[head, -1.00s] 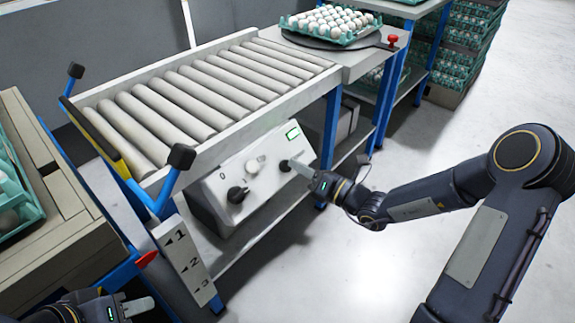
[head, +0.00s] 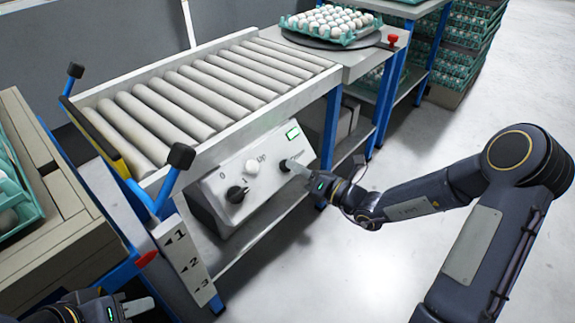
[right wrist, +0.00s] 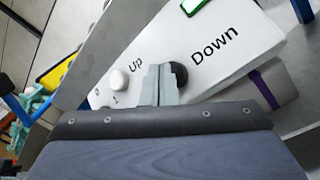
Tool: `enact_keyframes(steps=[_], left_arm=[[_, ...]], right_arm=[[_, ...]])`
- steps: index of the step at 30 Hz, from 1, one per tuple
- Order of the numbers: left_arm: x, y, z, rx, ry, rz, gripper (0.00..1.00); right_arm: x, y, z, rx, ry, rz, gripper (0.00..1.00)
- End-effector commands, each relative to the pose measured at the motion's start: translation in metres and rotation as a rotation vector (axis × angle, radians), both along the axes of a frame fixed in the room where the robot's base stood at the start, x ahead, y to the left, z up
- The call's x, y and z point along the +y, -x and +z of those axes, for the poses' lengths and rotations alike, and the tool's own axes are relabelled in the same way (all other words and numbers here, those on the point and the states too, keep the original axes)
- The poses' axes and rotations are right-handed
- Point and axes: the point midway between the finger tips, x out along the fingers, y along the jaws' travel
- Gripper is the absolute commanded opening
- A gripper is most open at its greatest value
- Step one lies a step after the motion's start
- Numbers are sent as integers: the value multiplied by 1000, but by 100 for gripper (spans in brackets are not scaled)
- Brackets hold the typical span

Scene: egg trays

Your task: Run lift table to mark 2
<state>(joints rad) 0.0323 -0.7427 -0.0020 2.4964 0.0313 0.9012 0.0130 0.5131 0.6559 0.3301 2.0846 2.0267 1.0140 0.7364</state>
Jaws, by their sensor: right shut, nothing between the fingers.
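The control panel (head: 255,175) under the roller conveyor has a 0/1 knob (head: 237,194), a white Up button (head: 252,167) and a black Down button (head: 284,165). My right gripper (head: 294,165) is shut and empty, its fingertips at the Down button. In the right wrist view the fingertips (right wrist: 160,72) overlap the edge of that button (right wrist: 179,75); I cannot tell whether it is pressed. A red pointer (head: 146,259) sits left of the scale plate (head: 187,254) marked 1, 2, 3, between the heights of 1 and 2 in the picture. My left gripper (head: 138,307) is low at the left, its jaws unclear.
The roller conveyor (head: 210,92) runs to a round plate bearing an egg tray (head: 330,40). Beige stacked surfaces (head: 60,215) with another egg tray (head: 28,215) are at the left. A red button (head: 392,39) is at the back. Floor to the right is clear.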

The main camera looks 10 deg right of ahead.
Motion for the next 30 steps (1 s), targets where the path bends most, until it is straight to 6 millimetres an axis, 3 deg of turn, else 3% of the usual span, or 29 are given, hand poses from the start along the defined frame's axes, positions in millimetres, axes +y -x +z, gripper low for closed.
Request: enact_keyframes(steps=[30], left_arm=[[0, 0, -3, 0, 0, 0, 36]], right_arm=[[4, -5, -6, 1, 1, 1, 0]])
